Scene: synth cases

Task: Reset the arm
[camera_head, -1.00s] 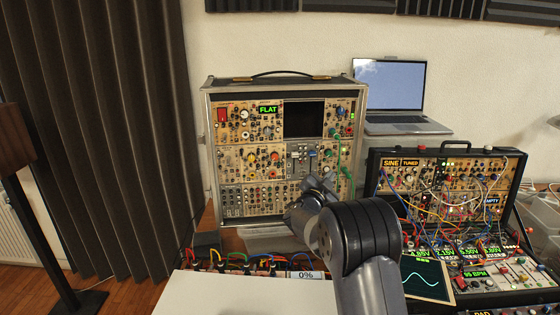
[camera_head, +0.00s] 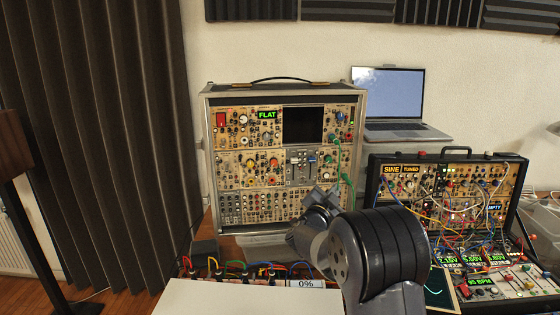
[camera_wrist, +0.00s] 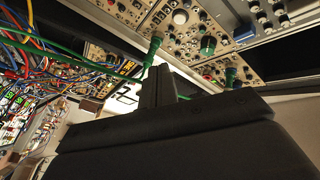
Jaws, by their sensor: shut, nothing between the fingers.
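My dark grey arm reaches forward from the bottom of the head view. My gripper (camera_head: 323,197) is small there, in front of the lower right part of the tall synth case (camera_head: 232,150). In the wrist view my gripper (camera_wrist: 158,88) is seen from behind with its fingers together and nothing held. Green cables (camera_wrist: 153,52) hang from the panel just beyond it. I cannot tell whether the gripper touches them. The large dark shape filling the lower wrist view seems to be my own wrist.
An open synth case (camera_head: 447,175) with many patch cables stands at the right. A laptop (camera_head: 390,95) stands open behind. A white surface (camera_head: 240,298) lies in front, with coloured cables (camera_head: 250,266) behind it. A dark curtain (camera_head: 100,130) and a stand (camera_head: 35,220) are at the left.

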